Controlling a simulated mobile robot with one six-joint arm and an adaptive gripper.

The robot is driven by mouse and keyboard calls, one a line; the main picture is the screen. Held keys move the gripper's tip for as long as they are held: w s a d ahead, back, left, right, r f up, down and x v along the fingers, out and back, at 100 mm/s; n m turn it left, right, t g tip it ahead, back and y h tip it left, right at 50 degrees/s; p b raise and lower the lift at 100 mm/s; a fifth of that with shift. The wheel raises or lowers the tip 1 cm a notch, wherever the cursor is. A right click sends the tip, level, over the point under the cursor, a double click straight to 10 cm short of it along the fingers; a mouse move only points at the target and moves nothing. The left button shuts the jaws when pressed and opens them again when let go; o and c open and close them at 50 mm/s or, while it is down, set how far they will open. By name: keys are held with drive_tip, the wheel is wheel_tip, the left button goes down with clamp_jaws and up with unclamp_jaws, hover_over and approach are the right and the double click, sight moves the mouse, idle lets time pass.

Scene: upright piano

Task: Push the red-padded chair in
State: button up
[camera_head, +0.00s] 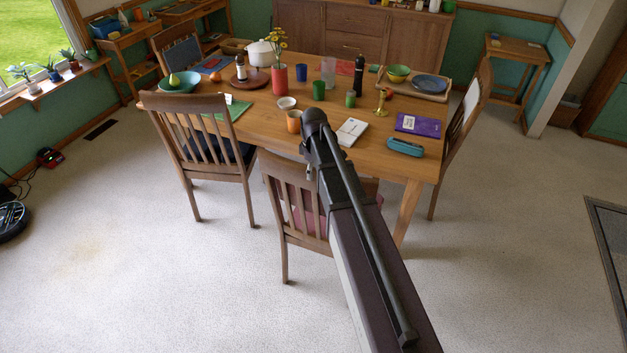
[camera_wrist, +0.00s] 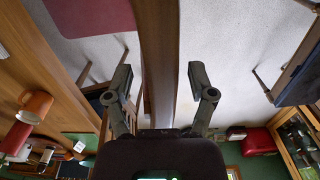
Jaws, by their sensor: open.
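The red-padded chair (camera_head: 283,196) stands at the near side of the dining table, its wooden slatted back towards me. Part of its red pad (camera_head: 309,222) shows between the slats; my arm hides the chair's right side. In the wrist view the red pad (camera_wrist: 95,14) is at the top left, and the wooden chair back (camera_wrist: 158,65) runs down the middle. My gripper (camera_wrist: 160,78) is open, with one finger in the picture on each side of that wood. Gaps show beside both fingers; I see no clear contact. In the head view my arm mostly hides the gripper.
The wooden table (camera_head: 260,110) holds cups, a book, bowls and a vase. A dark-padded chair (camera_head: 205,140) stands to the left, another chair (camera_head: 466,115) at the right end. Carpet (camera_head: 180,290) in front is clear. A robot vacuum (camera_head: 10,220) lies far left.

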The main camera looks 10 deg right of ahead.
drive_tip(key=shift+f+b, duration=0.85)
drive_tip(key=shift+f, duration=0.25)
clamp_jaws()
